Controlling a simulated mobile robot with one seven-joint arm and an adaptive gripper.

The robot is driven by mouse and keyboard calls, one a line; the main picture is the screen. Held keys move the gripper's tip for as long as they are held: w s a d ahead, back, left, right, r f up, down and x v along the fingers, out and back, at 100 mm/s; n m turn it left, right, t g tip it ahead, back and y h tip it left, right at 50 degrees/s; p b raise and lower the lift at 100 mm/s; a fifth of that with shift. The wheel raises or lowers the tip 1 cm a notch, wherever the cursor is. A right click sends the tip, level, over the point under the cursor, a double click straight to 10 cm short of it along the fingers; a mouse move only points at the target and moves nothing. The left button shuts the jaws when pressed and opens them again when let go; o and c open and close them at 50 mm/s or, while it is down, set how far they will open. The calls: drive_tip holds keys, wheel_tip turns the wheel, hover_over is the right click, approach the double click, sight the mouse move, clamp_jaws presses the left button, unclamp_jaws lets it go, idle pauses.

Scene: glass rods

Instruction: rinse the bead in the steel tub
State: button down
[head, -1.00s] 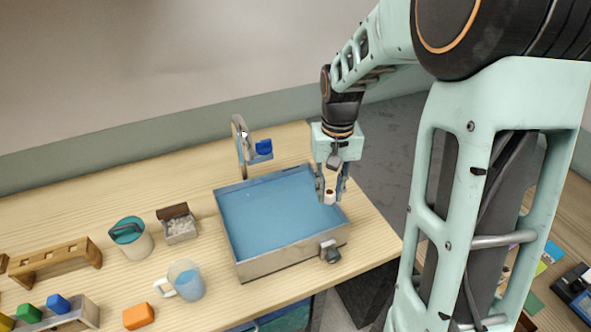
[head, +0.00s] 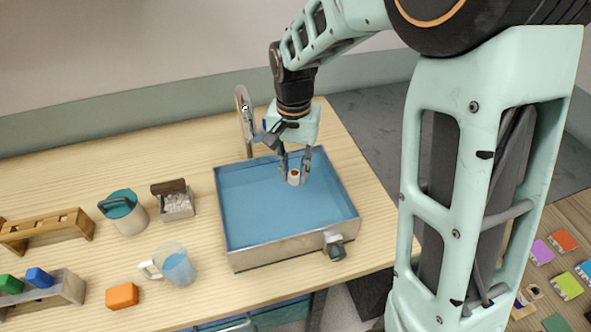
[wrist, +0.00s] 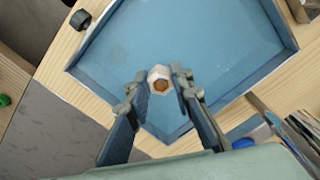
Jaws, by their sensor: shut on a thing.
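The steel tub (head: 290,249) stands on the wooden table with blue water inside; the wrist view shows its rim (wrist: 97,35) too. My gripper (head: 293,172) points down over the back right part of the tub. It is shut on the bead (head: 294,180), a small whitish piece with an orange-brown centre. In the wrist view the bead (wrist: 160,80) sits between the two fingertips (wrist: 159,78), with blue water behind it. I cannot tell whether the bead touches the water.
A tap (head: 244,115) rises behind the tub, and a valve (head: 335,246) is on its front. To the left are a jug of blue liquid (head: 177,267), a teal-lidded pot (head: 125,206), a small box of white pieces (head: 178,203) and an orange block (head: 122,296).

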wheel_tip(320, 180, down, 14)
drive_tip(key=b, duration=0.9)
drive_tip(key=shift+r+b, duration=0.15)
drive_tip(key=shift+b, duration=0.15)
